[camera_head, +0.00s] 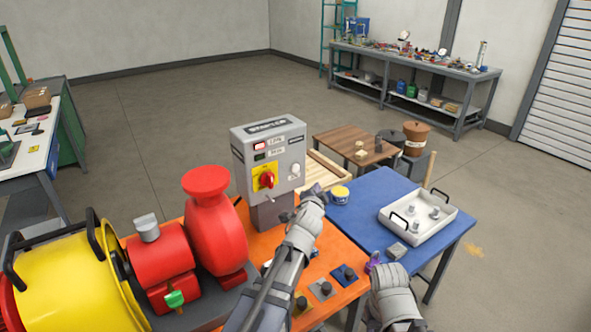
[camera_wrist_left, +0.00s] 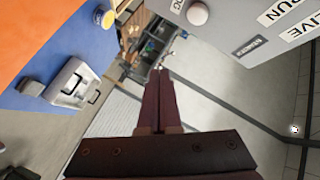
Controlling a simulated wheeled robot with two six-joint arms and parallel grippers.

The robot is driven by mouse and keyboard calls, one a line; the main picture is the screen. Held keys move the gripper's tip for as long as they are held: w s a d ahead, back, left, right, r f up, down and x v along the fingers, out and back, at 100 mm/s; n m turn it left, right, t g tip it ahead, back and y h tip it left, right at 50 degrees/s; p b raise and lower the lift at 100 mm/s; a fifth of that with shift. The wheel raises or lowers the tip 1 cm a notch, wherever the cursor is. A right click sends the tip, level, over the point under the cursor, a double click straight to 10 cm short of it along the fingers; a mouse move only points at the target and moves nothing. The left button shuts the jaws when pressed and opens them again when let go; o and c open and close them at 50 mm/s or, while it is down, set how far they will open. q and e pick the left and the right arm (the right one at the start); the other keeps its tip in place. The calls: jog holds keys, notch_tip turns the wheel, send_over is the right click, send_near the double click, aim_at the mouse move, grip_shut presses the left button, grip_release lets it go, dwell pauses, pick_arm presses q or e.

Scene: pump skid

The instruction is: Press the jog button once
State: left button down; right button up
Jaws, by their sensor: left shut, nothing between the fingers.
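The grey starter box (camera_head: 268,158) stands on a post on the orange table. Its small pale round jog button (camera_head: 295,170) is on the right part of the face. The button also shows at the top of the left wrist view (camera_wrist_left: 197,13), with a partly cut-off label beside it. My left gripper (camera_head: 321,188) is shut and empty, to the right of the box and a little below the button. In the left wrist view its dark fingers (camera_wrist_left: 160,75) point away from the camera, apart from the button. My right wrist shows at the lower right; its fingers cannot be made out.
A red rotary switch (camera_head: 266,180) sits on the box face. A blue table (camera_head: 360,202) with a white tray (camera_head: 388,221) stands at the right. Small parts lie on the orange table's front.

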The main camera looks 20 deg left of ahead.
aim_at(295, 168)
pick_arm(q)
jog(key=w+a, duration=0.5)
jog(key=a, duration=0.2)
jog(key=shift+w, duration=0.2)
jog(key=shift+w+a, duration=0.1)
dwell(2.2)
jog(key=shift+w+a, duration=0.2)
jog(key=shift+w+a, duration=0.25)
jog(key=shift+a, duration=0.15)
dwell(0.8)
jog(key=shift+d, duration=0.1)
jog(key=shift+s+d, duration=0.55)
jog(key=shift+d, duration=0.1)
